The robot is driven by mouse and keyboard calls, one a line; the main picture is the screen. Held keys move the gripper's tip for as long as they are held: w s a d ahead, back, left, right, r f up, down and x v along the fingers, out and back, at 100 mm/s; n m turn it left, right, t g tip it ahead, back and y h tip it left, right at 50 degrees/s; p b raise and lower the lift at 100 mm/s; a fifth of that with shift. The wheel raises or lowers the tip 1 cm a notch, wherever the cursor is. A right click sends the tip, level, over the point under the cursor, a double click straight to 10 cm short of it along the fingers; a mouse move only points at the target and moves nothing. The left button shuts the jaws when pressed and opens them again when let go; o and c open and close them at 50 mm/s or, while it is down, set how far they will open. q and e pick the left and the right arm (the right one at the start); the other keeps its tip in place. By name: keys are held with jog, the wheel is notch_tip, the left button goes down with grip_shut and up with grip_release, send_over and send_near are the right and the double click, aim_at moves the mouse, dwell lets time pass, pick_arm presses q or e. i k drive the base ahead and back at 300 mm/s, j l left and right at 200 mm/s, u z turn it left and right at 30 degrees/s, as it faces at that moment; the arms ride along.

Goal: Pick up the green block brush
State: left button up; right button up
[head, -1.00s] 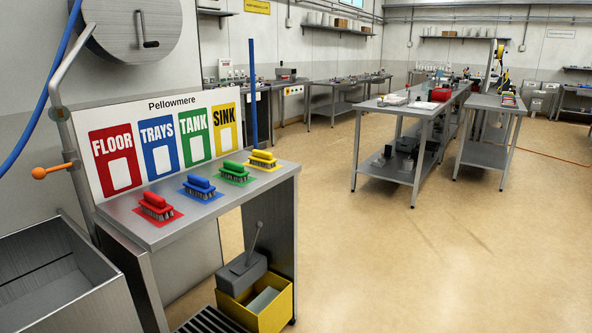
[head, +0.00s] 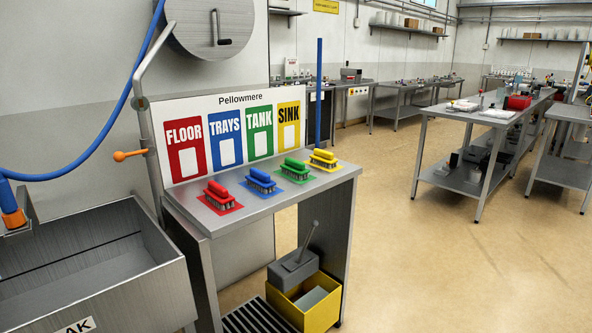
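The green block brush (head: 294,168) sits bristles down on a green mat on the steel shelf (head: 222,221). It is third from the left in a row of brushes, below the green TANK panel (head: 260,132). The blue brush (head: 261,181) is to its left and the yellow brush (head: 323,158) to its right. The red brush (head: 219,195) is at the left end of the row. Nothing touches the green brush. Neither of my grippers shows in the head view.
A steel sink (head: 95,275) stands left of the shelf, with a blue hose (head: 112,125) above. An orange-tipped lever (head: 130,155) juts out by the sign board. A yellow crate (head: 318,312) stands below. Open floor lies to the right, before a steel table (head: 480,116).

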aim_at(291, 168)
jog(key=u, duration=2.3)
jog(key=z, duration=1.8)
jog(key=u, duration=0.35)
jog(key=i+l+u, duration=0.2)
jog(key=l+u, duration=0.2)
jog(key=i+l+u, duration=0.2)
jog(key=l, duration=0.2)
jog(key=k, duration=0.05)
